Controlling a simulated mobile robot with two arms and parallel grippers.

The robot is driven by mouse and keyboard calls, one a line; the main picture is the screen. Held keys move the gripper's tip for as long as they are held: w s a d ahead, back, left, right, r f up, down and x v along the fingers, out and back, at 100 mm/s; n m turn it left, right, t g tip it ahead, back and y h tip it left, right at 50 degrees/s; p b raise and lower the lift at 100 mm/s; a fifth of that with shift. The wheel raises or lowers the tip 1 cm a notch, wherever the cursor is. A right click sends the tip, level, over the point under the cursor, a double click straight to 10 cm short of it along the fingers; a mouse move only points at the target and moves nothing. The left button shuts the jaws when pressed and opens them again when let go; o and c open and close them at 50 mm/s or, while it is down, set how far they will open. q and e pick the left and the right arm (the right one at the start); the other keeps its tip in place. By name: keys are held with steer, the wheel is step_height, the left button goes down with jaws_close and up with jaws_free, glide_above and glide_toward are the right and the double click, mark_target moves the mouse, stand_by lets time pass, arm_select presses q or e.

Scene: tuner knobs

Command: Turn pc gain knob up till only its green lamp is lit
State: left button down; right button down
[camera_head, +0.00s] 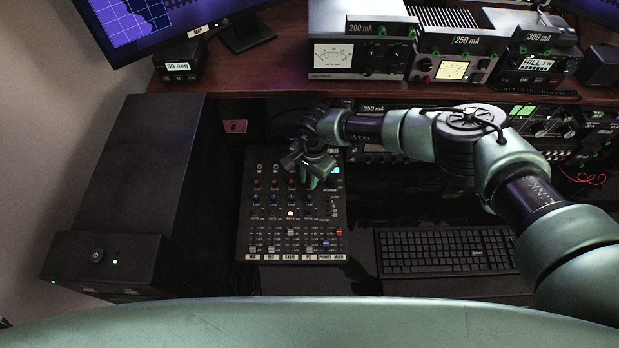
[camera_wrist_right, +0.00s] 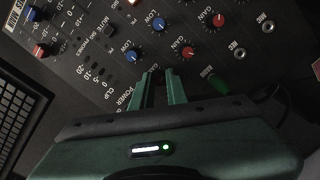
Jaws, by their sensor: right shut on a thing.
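The black mixer (camera_head: 247,212) lies on the desk with columns of red and blue knobs and faders labelled along the front. My right gripper (camera_head: 313,181) points down over the upper part of the PC column. In the right wrist view, its green fingers (camera_wrist_right: 165,88) are closed around the pc gain knob, which they hide. The neighbouring gain knob (camera_wrist_right: 187,52) is red, with a blue low knob (camera_wrist_right: 135,55) beside it. I see no lit green lamp at the pc gain knob; that area is partly covered by the fingers. My left gripper is out of view.
A keyboard (camera_head: 445,251) lies right of the mixer, and a black case (camera_head: 125,165) stands left. Metered devices (camera_head: 360,55) fill the shelf behind. A green plug (camera_wrist_right: 217,83) sits close beside the fingers.

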steer(key=m+b, duration=0.2)
steer(key=m, duration=0.2)
steer(key=shift+f, duration=0.1)
steer(key=shift+m+t+b, duration=0.3)
steer(key=shift+m+b, duration=0.45)
steer(key=shift+m, duration=1.25)
steer(key=c, duration=1.4)
jaws_free()
steer(key=r, duration=0.2)
steer(key=r+b, duration=0.1)
steer(key=r, duration=0.2)
steer(key=r+b, duration=0.1)
steer(key=r, duration=0.2)
steer(key=shift+s+d, duration=0.35)
